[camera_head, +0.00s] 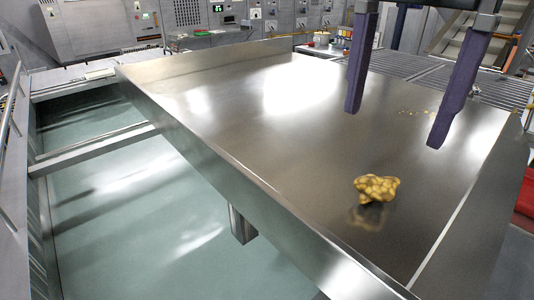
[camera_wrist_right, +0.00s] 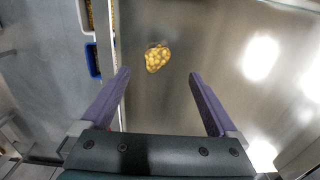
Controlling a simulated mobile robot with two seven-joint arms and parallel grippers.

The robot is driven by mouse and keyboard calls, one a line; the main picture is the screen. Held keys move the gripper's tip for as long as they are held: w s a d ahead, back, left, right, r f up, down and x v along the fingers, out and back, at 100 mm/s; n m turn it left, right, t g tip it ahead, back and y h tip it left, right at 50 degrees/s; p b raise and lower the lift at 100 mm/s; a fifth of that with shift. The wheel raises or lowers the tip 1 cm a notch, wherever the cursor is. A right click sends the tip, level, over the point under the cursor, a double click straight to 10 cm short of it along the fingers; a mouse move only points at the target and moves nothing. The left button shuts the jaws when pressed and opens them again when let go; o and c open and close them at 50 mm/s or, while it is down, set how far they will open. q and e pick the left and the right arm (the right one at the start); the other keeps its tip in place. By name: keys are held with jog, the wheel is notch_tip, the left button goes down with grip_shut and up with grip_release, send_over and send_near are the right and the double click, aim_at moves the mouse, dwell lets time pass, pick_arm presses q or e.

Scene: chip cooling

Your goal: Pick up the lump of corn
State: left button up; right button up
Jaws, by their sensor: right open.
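The lump of corn (camera_head: 377,189) is a small golden, knobbly clump lying on the shiny metal table (camera_head: 250,130), toward its near right part. My right gripper (camera_head: 396,127) is open and empty, with its two purple fingers hanging above the table, farther back than the lump. In the right wrist view the lump (camera_wrist_right: 157,57) lies beyond the fingertips, roughly between their lines, and the open gripper (camera_wrist_right: 160,73) does not touch it. My left gripper is in neither view.
The table has a raised metal rim (camera_head: 240,170) along its left side. Left of it is a sunken basin (camera_head: 130,220) with a greenish floor. Control panels (camera_head: 180,20) stand at the back. A red object (camera_head: 524,195) is at the right edge. The table around the lump is clear.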

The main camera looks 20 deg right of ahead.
jog(key=p, duration=0.2)
send_over(381, 177)
notch_tip(381, 177, down, 4)
jog(key=shift+a+f, duration=0.1)
jog(key=shift+f, duration=0.25)
jog(key=shift+s+d+f+p, duration=0.1)
jog(key=shift+d+f+p, duration=0.1)
jog(key=shift+f+p, duration=0.95)
notch_tip(381, 177, down, 3)
jog(key=shift+r, duration=0.15)
jog(key=shift+a, duration=0.1)
jog(key=c, duration=1.5)
